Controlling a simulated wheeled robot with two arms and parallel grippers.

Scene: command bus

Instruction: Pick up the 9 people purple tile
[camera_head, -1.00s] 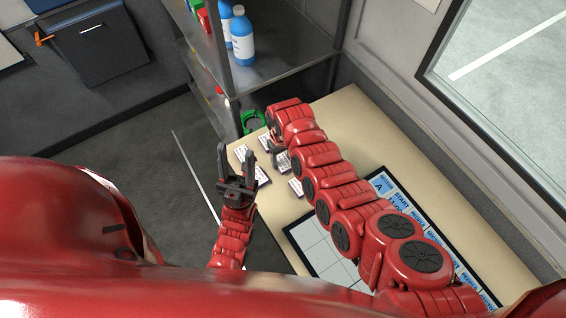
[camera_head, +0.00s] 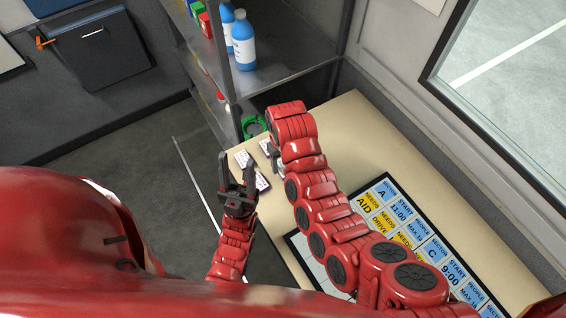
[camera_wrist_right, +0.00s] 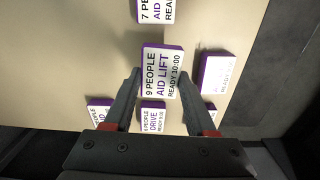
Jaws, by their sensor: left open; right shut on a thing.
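The 9 people tile (camera_wrist_right: 160,72) is white-faced with purple edges and reads "9 PEOPLE AID LIFT READY 10:00". In the right wrist view it sits between the fingertips of my right gripper (camera_wrist_right: 159,80), which is shut on it. I cannot tell whether it is lifted off the table. My left gripper (camera_head: 237,164) is open and empty, in front of the table's left edge by some tiles.
Other tiles lie close by: a 7 people tile (camera_wrist_right: 154,10), a pale-faced one (camera_wrist_right: 219,72) and a DRIVE one (camera_wrist_right: 152,117). A board with blue and yellow labels (camera_head: 405,219) lies on the table (camera_head: 385,140).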

